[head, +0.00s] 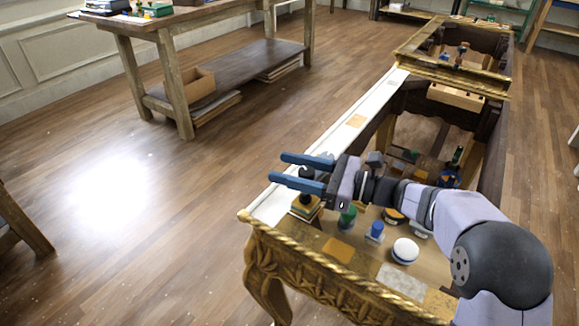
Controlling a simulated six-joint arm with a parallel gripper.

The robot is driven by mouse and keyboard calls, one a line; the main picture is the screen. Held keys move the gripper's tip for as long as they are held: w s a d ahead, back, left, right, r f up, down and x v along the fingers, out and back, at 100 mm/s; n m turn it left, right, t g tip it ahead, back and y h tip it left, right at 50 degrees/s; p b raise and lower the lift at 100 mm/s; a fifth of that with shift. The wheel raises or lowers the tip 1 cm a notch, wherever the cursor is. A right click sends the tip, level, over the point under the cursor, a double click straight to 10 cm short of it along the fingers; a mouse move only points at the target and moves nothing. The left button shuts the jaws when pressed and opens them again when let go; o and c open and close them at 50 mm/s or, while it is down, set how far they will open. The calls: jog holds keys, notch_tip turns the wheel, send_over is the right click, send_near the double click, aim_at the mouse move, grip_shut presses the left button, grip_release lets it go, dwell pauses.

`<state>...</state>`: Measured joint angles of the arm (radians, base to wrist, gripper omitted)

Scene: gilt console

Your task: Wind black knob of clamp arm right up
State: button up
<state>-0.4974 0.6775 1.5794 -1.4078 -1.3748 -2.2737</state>
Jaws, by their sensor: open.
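My gripper (278,167) is open, its two blue fingers pointing left over the near end of the gilt console (352,122). A small black knob-like part (306,171) shows between the fingers, with more dark material under the nearer finger. It appears to stand above a small yellowish block (307,211) at the console's left edge. I cannot tell whether the fingers touch it. The clamp arm itself is not clear, being small and partly hidden by the gripper. Another small dark and red upright item (461,54) stands at the console's far end.
Near the gripper on the console are a green-topped item (347,216), a blue item (375,231), a white ball-like item (405,250) and an orange patch (338,249). A wooden box (455,97) sits farther back. The floor left of the console is clear.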

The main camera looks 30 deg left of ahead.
jog(key=c, duration=1.1)
jog(key=shift+f+b, duration=0.15)
jog(key=shift+b, duration=0.2)
jog(key=shift+g+b, duration=0.3)
jog(key=shift+b, duration=0.2)
jog(key=shift+s+n+g+h+b, duration=0.25)
jog(key=shift+n+g+b, duration=0.45)
jog(key=shift+b, duration=0.5)
jog(key=shift+d, duration=0.1)
